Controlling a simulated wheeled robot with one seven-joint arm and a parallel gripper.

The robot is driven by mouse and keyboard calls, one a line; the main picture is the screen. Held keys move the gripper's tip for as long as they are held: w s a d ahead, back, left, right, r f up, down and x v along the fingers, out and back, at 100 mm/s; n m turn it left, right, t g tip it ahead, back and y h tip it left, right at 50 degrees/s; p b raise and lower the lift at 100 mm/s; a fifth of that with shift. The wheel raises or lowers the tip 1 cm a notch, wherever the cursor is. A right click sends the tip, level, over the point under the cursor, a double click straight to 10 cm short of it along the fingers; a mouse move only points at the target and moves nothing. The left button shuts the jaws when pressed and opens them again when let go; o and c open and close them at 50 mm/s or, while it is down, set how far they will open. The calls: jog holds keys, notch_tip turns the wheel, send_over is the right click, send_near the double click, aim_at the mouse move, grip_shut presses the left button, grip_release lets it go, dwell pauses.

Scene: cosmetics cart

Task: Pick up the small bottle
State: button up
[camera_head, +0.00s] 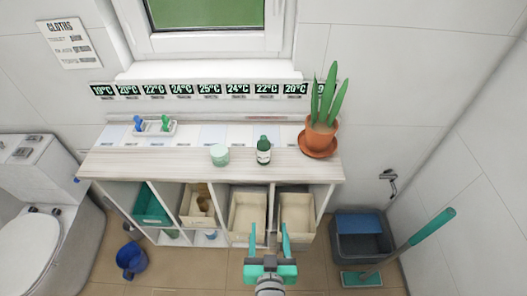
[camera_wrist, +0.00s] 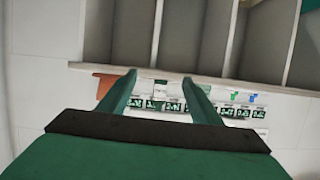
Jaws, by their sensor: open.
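A small dark green bottle (camera_head: 263,150) with a white label stands upright on the wooden top of the low shelf unit (camera_head: 120,165), right of its middle. My gripper (camera_head: 269,238) is in front of the shelf unit, below the level of its top, with the jaws apart and nothing between them. In the head view the bottle is beyond the gripper, and they are well apart. In the wrist view the two green fingers of my gripper (camera_wrist: 166,85) are spread. I cannot make out the bottle for certain in the wrist view.
A pale green jar (camera_head: 220,155) stands left of the bottle, and a potted plant (camera_head: 320,135) stands to the right. A white tray (camera_head: 150,128) with small coloured items is at the back left. Bins (camera_head: 248,226) fill the compartments below. A mop (camera_head: 405,250) leans at right.

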jog(key=w+r, duration=0.7)
jog(key=w, duration=0.2)
jog(key=n+g+y, duration=0.1)
jog(key=n+y, duration=0.1)
send_near(264, 143)
jog(key=x, duration=0.9)
jog(key=shift+w, duration=0.1)
grip_shut()
